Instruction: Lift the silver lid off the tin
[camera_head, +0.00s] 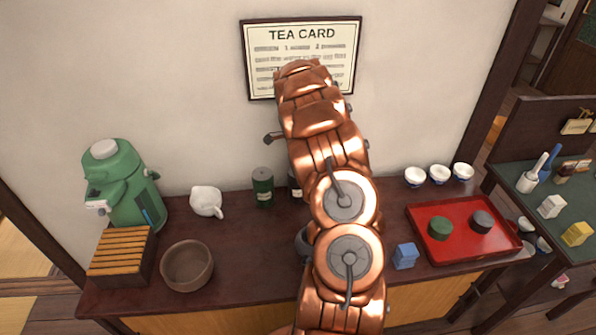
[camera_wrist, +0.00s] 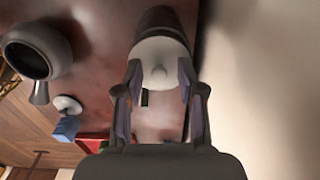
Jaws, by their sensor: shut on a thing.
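In the wrist view, the silver lid (camera_wrist: 150,52), pale and round with a small knob, sits between the two fingers of my gripper (camera_wrist: 160,75). The fingertips close on its sides. The dark tin (camera_wrist: 166,18) is right behind the lid, and I see no clear gap between them. In the head view, my copper arm covers my gripper and the lid. Only a sliver of a dark tin (camera_head: 295,188) shows at the arm's left edge.
A green canister (camera_head: 262,188), white pitcher (camera_head: 206,201) and brown bowl (camera_head: 187,266) stand left of my arm. A green dispenser (camera_head: 124,190) is farther left. A blue block (camera_head: 405,256), red tray (camera_head: 425,248) and several white cups (camera_head: 439,175) are on the right.

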